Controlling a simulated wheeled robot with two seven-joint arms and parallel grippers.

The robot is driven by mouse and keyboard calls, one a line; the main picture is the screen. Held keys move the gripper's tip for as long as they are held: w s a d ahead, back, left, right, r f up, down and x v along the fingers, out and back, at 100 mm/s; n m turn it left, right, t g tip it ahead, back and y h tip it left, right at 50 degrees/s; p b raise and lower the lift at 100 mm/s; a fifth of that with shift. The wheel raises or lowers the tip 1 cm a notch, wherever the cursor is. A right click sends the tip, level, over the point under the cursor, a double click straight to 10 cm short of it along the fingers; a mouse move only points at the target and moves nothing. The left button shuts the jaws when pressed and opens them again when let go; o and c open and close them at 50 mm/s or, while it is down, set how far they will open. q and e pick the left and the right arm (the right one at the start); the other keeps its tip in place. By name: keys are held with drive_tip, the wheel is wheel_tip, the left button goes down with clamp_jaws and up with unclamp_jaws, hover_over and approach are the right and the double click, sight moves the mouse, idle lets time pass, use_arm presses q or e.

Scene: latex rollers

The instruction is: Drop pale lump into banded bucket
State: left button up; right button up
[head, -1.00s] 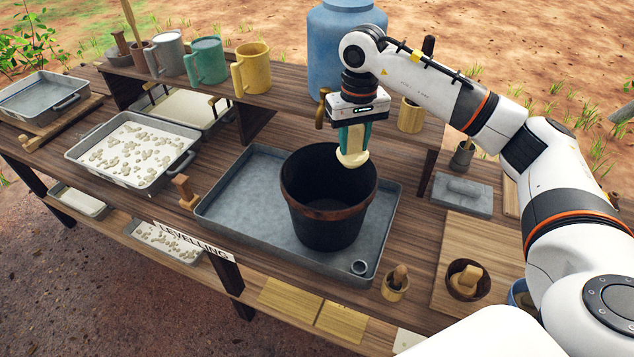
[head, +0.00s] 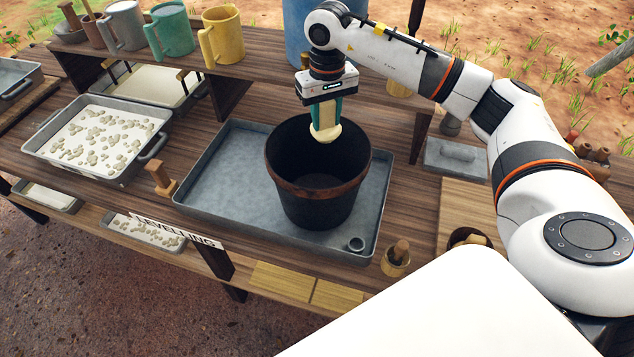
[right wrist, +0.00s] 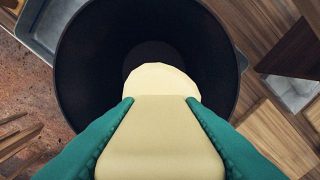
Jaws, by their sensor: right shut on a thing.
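The pale lump (head: 326,129) is cream coloured and hangs between the green fingers of my right gripper (head: 325,122). In the right wrist view the lump (right wrist: 160,125) fills the space between the fingertips of the right gripper (right wrist: 160,104). The gripper is shut on it. The banded bucket (head: 313,208) is black with a brown band below its rim. It stands upright in a grey metal tray (head: 222,190). The lump is over the bucket's mouth, and the right wrist view shows the dark bucket inside (right wrist: 85,70) beneath it. My left gripper is not in view.
A tray of white liquid with pale clumps (head: 50,150) sits at the left. Grey, green and yellow jugs (head: 222,38) stand on the raised shelf behind. A blue barrel (head: 296,28) is behind the arm.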

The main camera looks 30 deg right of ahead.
drive_tip(key=shift+s, duration=0.1)
drive_tip(key=o, duration=0.7)
drive_tip(key=shift+r, duration=0.1)
drive_tip(key=shift+c, duration=0.2)
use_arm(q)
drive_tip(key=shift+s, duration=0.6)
use_arm(e)
drive_tip(key=o, duration=0.5)
wheel_tip(320, 180, up, 11)
drive_tip(key=shift+f+b, duration=0.1)
drive_tip(key=shift+b, duration=0.7)
drive_tip(key=shift+r, duration=0.6)
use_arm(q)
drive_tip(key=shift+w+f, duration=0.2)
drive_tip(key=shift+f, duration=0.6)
use_arm(e)
drive_tip(key=shift+f, duration=0.1)
